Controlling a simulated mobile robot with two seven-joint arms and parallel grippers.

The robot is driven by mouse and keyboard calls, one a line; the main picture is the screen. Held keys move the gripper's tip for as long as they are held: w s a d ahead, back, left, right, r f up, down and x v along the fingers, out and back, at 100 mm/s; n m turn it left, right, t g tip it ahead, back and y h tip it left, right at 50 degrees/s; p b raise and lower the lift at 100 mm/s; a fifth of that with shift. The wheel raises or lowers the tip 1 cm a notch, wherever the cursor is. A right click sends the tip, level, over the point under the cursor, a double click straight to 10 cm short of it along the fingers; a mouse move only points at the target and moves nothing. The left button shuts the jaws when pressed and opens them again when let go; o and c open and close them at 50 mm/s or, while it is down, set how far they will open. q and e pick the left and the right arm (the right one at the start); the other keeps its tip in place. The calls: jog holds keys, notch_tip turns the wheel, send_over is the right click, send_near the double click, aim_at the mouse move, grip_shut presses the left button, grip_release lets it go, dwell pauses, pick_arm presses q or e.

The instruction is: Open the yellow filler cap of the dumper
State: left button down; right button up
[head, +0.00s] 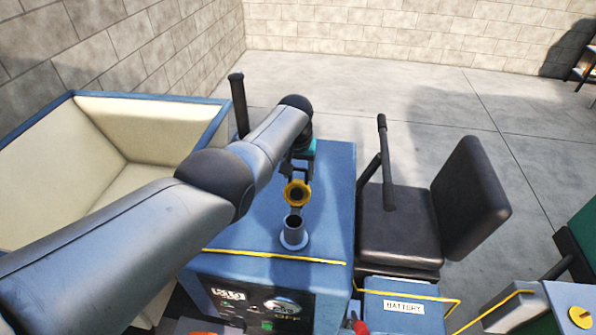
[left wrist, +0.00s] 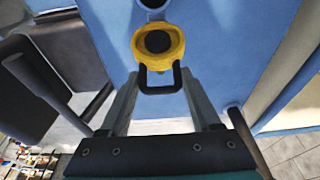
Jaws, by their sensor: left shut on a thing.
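The yellow filler cap (head: 297,194) is off the top of the filler neck (head: 294,232) on the dumper's blue body (head: 235,232). The neck's dark mouth is uncovered, and the cap is tilted up behind it with its ring face showing. My left gripper (head: 301,172) reaches over from the left and is shut on the cap's black loop. In the left wrist view the cap (left wrist: 158,45) and its black loop (left wrist: 160,88) show between the fingertips (left wrist: 160,80). Whether a hinge joins cap and neck is hidden. My right gripper is not in view.
A blue skip with cream inside (head: 130,124) lies left. Right are the black seat (head: 398,236), a lever (head: 384,150) and the battery box (head: 400,308). Another yellow cap (head: 580,316) shows at the lower right. A black post (head: 239,105) stands behind my left arm.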

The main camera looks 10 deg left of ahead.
pick_arm(q)
jog(key=shift+w+d+r, duration=0.3)
jog(key=shift+w+r, duration=0.1)
jog(key=shift+r, duration=0.05)
jog(key=shift+c, duration=2)
grip_release()
jog(key=shift+o, duration=0.3)
jog(key=shift+f, duration=0.2)
jog(key=shift+s, duration=0.1)
jog(key=shift+a+f, duration=0.1)
jog(key=shift+a, duration=0.05)
jog(key=shift+s+r+p, duration=0.2)
jog(key=shift+r+p, duration=0.5)
jog(key=shift+p, duration=0.1)
jog(key=p+v, duration=0.3)
jog(key=shift+s+r, duration=0.1)
jog(key=shift+r, duration=0.3)
jog(key=p+v, duration=0.1)
jog(key=v, duration=0.9)
